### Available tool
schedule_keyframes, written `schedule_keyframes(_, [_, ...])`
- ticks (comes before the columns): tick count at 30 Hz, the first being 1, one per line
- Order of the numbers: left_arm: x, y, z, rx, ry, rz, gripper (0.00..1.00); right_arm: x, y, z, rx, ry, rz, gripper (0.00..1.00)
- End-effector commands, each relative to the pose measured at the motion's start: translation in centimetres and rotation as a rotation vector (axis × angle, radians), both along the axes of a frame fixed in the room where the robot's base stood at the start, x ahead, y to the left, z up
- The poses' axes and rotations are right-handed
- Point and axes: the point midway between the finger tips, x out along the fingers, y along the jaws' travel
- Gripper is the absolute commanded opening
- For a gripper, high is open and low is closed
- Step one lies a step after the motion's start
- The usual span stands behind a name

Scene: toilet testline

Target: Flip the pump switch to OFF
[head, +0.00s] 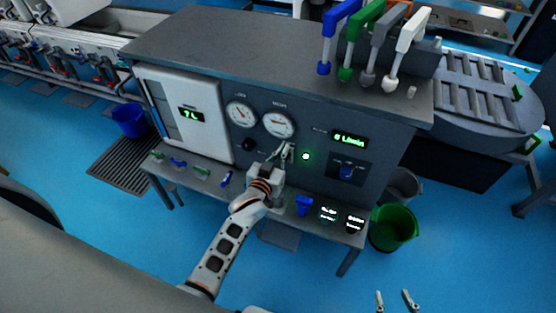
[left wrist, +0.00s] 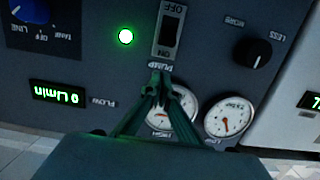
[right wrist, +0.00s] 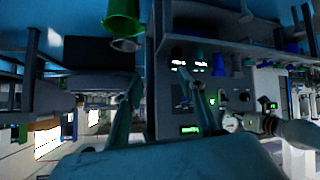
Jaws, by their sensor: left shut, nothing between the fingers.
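The pump switch (left wrist: 170,28) is a dark rocker with a light edge, seen upside down in the left wrist view. Its OFF label is at the picture's top and its ON label at the bottom; I cannot tell clearly which side is pressed. A lit green lamp (left wrist: 125,37) is beside it. My left gripper (left wrist: 157,80) is shut and empty, its tips just short of the PUMP label. In the head view, my left gripper (head: 287,152) is at the panel and hides the switch. My right gripper (head: 394,299) is open and empty, low at the front.
The flow display (head: 349,139) reads 0 L/min. Gauges (head: 278,124), a black knob (head: 249,145) and a blue selector knob (head: 347,172) are on the same panel. Several coloured levers (head: 376,45) stand on top. A green bucket (head: 394,230) is on the floor at right.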

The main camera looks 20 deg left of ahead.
Motion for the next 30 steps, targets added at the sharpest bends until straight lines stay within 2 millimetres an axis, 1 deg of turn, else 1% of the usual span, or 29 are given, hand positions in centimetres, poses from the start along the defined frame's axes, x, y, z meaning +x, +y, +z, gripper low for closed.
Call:
schedule_keyframes(1, [1.0, 0.0, -0.5, 0.000, 0.002, 0.000, 0.00, 0.2, -0.1, -0.2, -0.002, -0.002, 0.000, 0.40])
schedule_keyframes(3, [2.2, 0.0, -0.6, 0.000, 0.002, 0.001, 0.00, 0.4, -0.1, -0.1, -0.004, -0.009, 0.000, 0.40])
schedule_keyframes(4, [2.4, -0.1, -0.9, 0.000, 0.004, 0.001, 0.00, 0.4, -0.1, -0.2, -0.005, -0.010, 0.001, 0.40])
schedule_keyframes(6, [1.4, 0.0, -2.3, 0.000, 0.009, 0.001, 0.00, 0.3, -0.1, -0.5, -0.007, -0.006, 0.001, 0.40])
schedule_keyframes(12, [0.5, 0.0, -3.7, 0.000, 0.004, 0.001, 0.00, -0.1, -0.2, -1.3, -0.016, 0.007, 0.004, 0.40])
schedule_keyframes(24, [0.3, 0.0, -3.9, 0.000, 0.000, 0.000, 0.00, 0.1, -0.2, -0.8, -0.015, -0.001, 0.004, 0.40])
schedule_keyframes(30, [0.3, 0.2, -4.0, 0.000, -0.004, 0.001, 0.00, 0.0, -0.2, -1.1, -0.014, 0.001, 0.005, 0.40])
